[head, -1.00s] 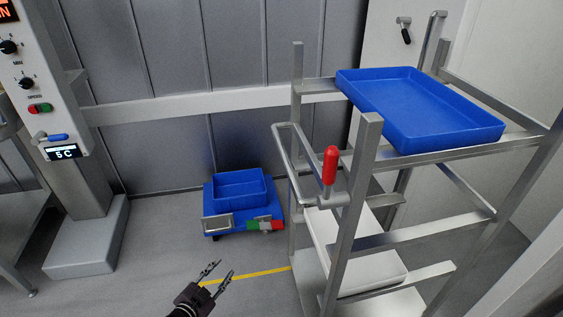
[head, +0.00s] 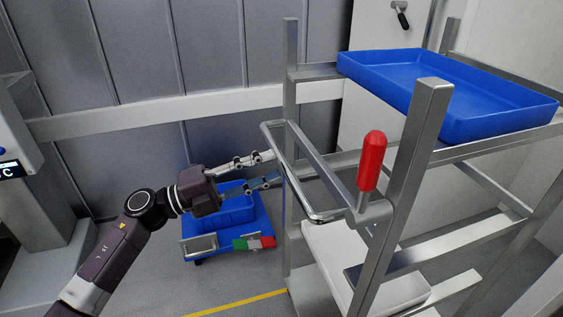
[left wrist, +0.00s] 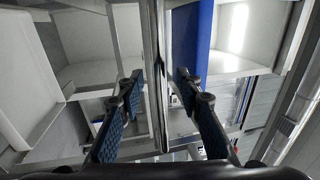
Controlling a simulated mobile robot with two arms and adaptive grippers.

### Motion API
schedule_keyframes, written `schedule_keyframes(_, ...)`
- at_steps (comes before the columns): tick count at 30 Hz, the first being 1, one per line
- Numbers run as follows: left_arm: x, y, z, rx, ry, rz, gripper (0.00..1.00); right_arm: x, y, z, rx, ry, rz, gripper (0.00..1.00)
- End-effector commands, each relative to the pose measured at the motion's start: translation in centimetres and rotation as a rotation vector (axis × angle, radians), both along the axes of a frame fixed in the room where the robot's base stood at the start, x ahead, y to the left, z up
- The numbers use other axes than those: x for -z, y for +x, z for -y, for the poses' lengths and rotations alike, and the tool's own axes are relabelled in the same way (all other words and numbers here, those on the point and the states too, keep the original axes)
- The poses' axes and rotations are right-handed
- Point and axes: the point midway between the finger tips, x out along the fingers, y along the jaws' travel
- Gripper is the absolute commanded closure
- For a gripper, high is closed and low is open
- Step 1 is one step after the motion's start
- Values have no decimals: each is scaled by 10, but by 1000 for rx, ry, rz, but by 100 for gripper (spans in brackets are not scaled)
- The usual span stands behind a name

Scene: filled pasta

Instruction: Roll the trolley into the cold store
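The trolley (head: 411,165) is a metal rack at the right of the head view, with a blue tray (head: 440,88) on top and a white tray (head: 345,262) lower down. Its push handle (head: 284,178) is a bent metal bar on the left side, beside an upright red grip (head: 371,161). My left gripper (head: 272,168) is open at the far end of the handle. In the left wrist view, the open fingers (left wrist: 158,77) are on either side of a metal bar (left wrist: 155,45); I cannot tell whether they touch it. My right gripper is out of view.
A blue crate (head: 226,212) on a low blue base stands on the floor left of the trolley, partly behind my gripper. A yellow line (head: 237,303) crosses the floor. A white panel with a dark-gripped lever (head: 402,18) stands behind the trolley. A control column is at far left.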

Motion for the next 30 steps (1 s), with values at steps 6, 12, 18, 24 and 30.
schedule_keyframes(6, -6, 10, 29, -1, -2, -1, 68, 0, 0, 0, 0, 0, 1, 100)
schedule_keyframes(12, -8, 13, 38, -2, -2, -3, 68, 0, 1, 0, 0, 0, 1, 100)
schedule_keyframes(18, -8, 13, 38, -3, -2, -3, 68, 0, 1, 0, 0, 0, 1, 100)
schedule_keyframes(24, -8, 13, 38, -3, -2, -3, 88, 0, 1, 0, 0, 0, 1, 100)
schedule_keyframes(30, -7, 13, 38, -3, -1, -4, 100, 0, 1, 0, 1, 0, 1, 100)
